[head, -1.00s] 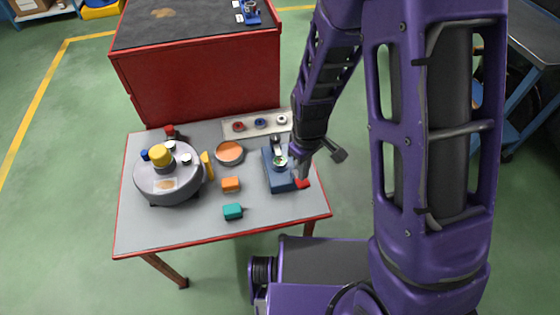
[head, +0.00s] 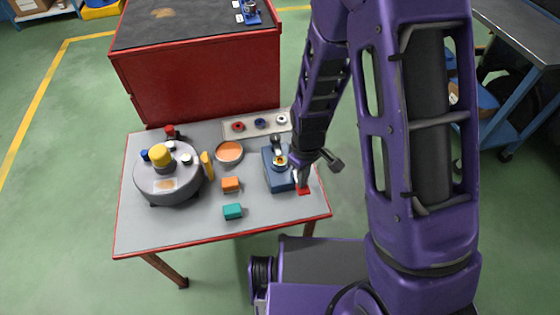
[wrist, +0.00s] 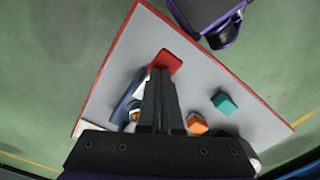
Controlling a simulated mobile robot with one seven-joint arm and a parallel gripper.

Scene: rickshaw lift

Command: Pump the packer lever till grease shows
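The packer (head: 275,172) is a blue base at the right of the small grey table, with a round fitting (head: 281,161) that shows an amber-yellow spot. Its lever ends in a red paddle (head: 304,191) near the table's right edge. In the wrist view the red paddle (wrist: 169,62) lies at the tips of my gripper (wrist: 161,72). The fingers are close together and hold nothing that I can see; they are over or against the paddle, and contact is unclear. The blue base (wrist: 124,108) is partly hidden by the fingers. In the head view my gripper (head: 301,182) reaches down beside the base.
A grey round drum (head: 150,187) with a yellow knob stands at the table's left. An orange dish (head: 229,152), an orange block (head: 231,185) and a teal block (head: 233,211) lie mid-table. A pale strip (head: 248,129) with several rings lies behind. A red cabinet (head: 205,85) stands beyond.

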